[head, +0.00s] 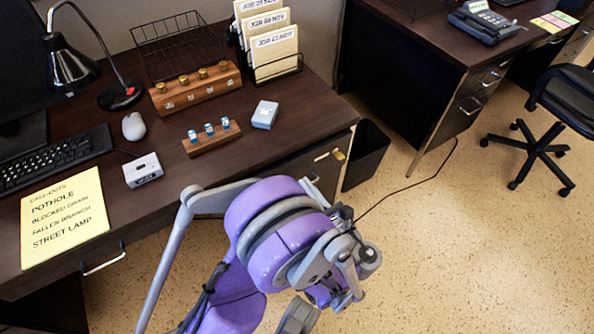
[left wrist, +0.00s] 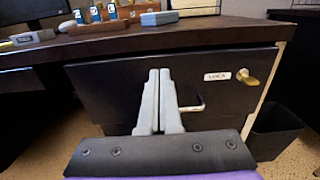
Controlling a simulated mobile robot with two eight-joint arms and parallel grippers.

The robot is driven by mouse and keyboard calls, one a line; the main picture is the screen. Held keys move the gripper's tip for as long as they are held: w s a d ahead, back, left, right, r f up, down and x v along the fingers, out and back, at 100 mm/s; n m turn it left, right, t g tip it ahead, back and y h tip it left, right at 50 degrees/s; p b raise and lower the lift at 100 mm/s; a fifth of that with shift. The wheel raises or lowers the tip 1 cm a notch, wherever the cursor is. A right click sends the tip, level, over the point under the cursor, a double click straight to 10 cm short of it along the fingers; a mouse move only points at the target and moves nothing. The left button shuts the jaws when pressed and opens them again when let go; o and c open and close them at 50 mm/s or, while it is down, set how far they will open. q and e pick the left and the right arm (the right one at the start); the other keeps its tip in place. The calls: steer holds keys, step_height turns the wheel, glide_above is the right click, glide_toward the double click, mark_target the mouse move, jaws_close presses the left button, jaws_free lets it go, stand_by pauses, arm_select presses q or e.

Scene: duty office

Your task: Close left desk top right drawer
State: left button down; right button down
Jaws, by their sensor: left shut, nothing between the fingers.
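The left desk (head: 300,120) has a dark wood top. Its top right drawer (left wrist: 230,105) has a dark front with a metal handle (left wrist: 192,106), a LOCK label (left wrist: 217,76) and a brass key (left wrist: 247,79) in its lock. In the head view the drawer front (head: 326,170) shows below the desk edge, partly behind my left arm. It looks close to flush; I cannot tell whether a small gap is left. My left gripper (left wrist: 159,73) is shut and empty, its fingers in front of the drawer face, left of the handle. Contact is unclear. My right gripper is out of view.
A black waste bin (head: 367,155) stands right of the drawer. A wooden stamp rack (head: 211,138), a grey-blue box (head: 265,115) and a file holder (head: 272,62) stand on the desk. A second desk (head: 420,60) and an office chair (head: 555,110) are farther right. Open floor lies in front.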

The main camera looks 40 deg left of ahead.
mark_target(290, 162)
arm_select(q)
steer(key=x, duration=0.6)
steer(key=shift+d, duration=0.1)
steer(key=shift+b, duration=0.3)
steer(key=x, duration=0.2)
steer(key=shift+w+a, duration=0.15)
steer(key=shift+a, duration=0.15)
steer(key=shift+r, duration=0.15)
steer(key=shift+d, duration=0.15)
